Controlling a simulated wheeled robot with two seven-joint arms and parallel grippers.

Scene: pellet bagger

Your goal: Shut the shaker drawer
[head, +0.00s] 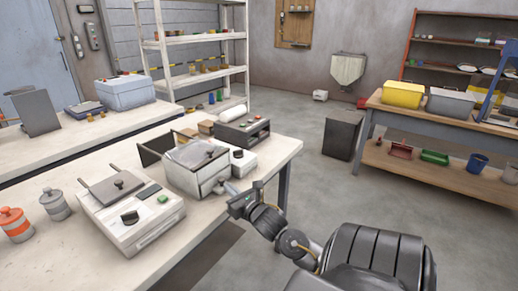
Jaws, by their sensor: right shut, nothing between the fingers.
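The shaker (184,178) looks like a pale box with a clear-looking lid and a dark knob on top. It stands near the right end of the white bench. Its drawer seems to be the pale front part (213,181) at the lower right; I cannot tell how far out it stands. My right gripper (226,187) is shut and empty, its tips at or very close to that front part. Whether they touch is too small to tell. My left gripper is not in view.
A white device (130,216) with a dark knob stands left of the shaker on the bench (75,181). Orange (15,226) and grey (55,205) jars stand further left. A dark slotted box (243,134) is behind the shaker. The floor right of the bench is open.

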